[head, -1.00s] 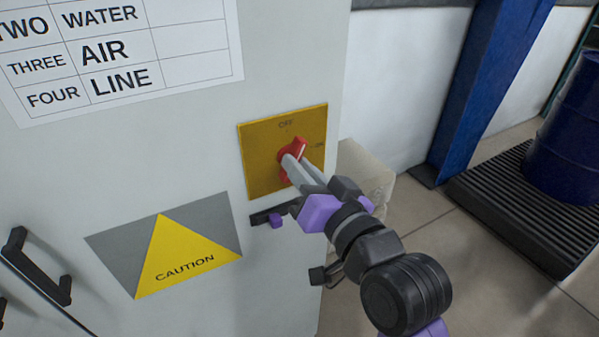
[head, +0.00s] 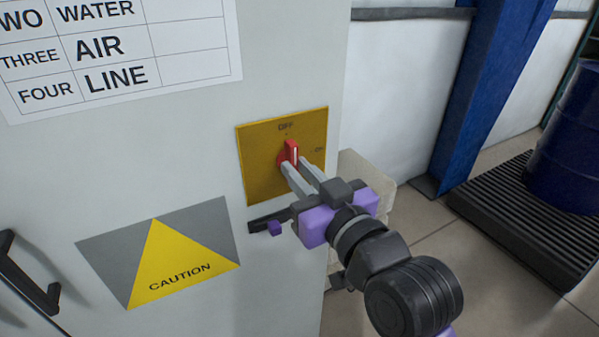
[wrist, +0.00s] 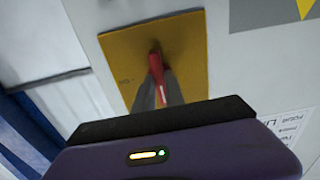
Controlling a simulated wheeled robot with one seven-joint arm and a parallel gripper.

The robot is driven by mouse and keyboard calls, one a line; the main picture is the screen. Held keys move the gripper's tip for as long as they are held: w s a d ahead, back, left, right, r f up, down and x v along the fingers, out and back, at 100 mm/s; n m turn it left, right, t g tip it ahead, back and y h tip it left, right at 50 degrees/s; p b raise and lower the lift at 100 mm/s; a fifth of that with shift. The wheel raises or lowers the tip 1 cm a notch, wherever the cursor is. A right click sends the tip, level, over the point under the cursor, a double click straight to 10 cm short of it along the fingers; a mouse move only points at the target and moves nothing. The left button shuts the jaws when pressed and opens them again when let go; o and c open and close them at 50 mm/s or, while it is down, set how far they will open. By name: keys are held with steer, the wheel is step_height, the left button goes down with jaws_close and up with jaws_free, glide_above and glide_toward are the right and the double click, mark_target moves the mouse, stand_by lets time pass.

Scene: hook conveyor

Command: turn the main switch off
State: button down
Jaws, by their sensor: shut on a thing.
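The main switch is a red rotary handle (head: 291,152) on a yellow plate (head: 258,172) fixed to the grey cabinet. The plate reads OFF at the top and ON at the right. The handle's white line stands upright, toward OFF. My gripper (head: 298,170) is shut on the red handle, its two grey fingers on either side of it. In the wrist view the red handle (wrist: 160,88) shows between the fingers, on the yellow plate (wrist: 196,48). The fingers hide part of the handle.
A caution sign (head: 172,255) and a black door handle (head: 28,283) are on the cabinet (head: 190,160). A label sheet (head: 195,45) is above. A blue post (head: 480,100) and a blue drum (head: 572,150) on a black grate (head: 530,222) stand at right.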

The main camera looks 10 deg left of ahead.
steer(key=c, duration=1.4)
jaws_free()
steer(key=shift+s+d, duration=0.1)
steer(key=b+v, duration=0.1)
steer(key=v, duration=0.6)
steer(key=shift+s+d, duration=0.15)
steer(key=shift+s, duration=0.1)
